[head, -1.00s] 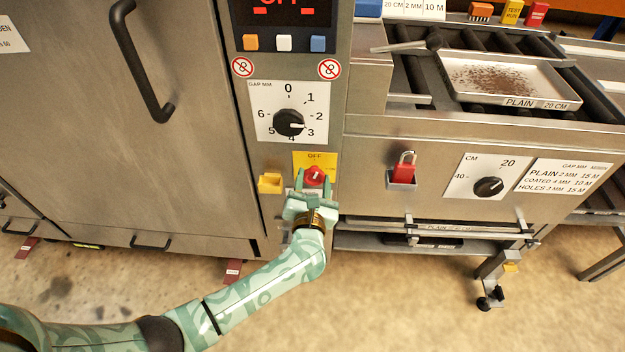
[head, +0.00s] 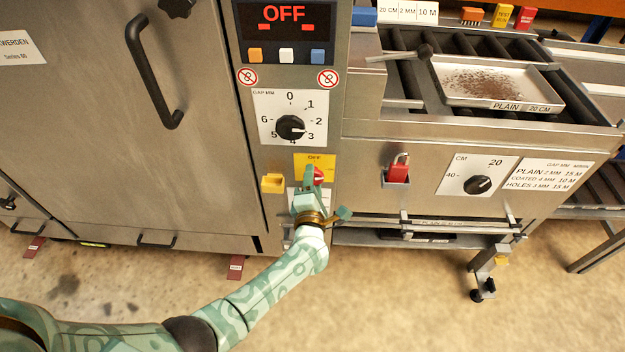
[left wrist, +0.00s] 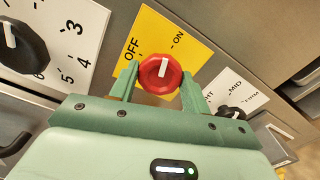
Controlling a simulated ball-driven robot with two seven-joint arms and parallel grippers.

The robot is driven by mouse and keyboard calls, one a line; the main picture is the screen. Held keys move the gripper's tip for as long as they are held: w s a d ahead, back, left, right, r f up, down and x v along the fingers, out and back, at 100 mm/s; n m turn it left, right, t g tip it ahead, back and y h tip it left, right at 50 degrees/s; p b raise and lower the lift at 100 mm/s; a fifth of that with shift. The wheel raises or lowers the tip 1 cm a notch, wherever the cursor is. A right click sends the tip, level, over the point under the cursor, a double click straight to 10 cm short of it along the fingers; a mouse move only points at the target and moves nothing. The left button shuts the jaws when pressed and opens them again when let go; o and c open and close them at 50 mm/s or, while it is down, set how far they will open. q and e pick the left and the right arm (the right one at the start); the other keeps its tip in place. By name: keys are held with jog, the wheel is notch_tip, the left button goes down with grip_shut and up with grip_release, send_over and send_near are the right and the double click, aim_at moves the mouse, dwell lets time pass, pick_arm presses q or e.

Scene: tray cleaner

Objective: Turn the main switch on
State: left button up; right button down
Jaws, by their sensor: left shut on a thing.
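The main switch is a red round knob (left wrist: 160,74) with a white line, on a yellow OFF/ON plate (left wrist: 150,34). In the left wrist view its white line points between the two words, closer to the ON tick. The knob (head: 318,176) also shows in the head view, partly hidden by my left gripper (head: 310,181). That gripper is shut on the knob, with one finger on each side of it in the left wrist view (left wrist: 158,82). The display (head: 285,17) above reads OFF in red. My right gripper is out of view.
A yellow block (head: 272,183) sticks out left of the switch. A red padlock (head: 398,168) hangs to the right.

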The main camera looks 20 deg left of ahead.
pick_arm(q)
jog(key=shift+d+f+m+p, duration=0.1)
jog(key=shift+m+p, duration=0.3)
jog(key=shift+m, duration=1.3)
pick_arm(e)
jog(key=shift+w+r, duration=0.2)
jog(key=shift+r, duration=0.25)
pick_arm(q)
jog(key=o, duration=1)
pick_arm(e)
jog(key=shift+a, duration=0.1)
pick_arm(q)
jog(key=shift+s, duration=0.1)
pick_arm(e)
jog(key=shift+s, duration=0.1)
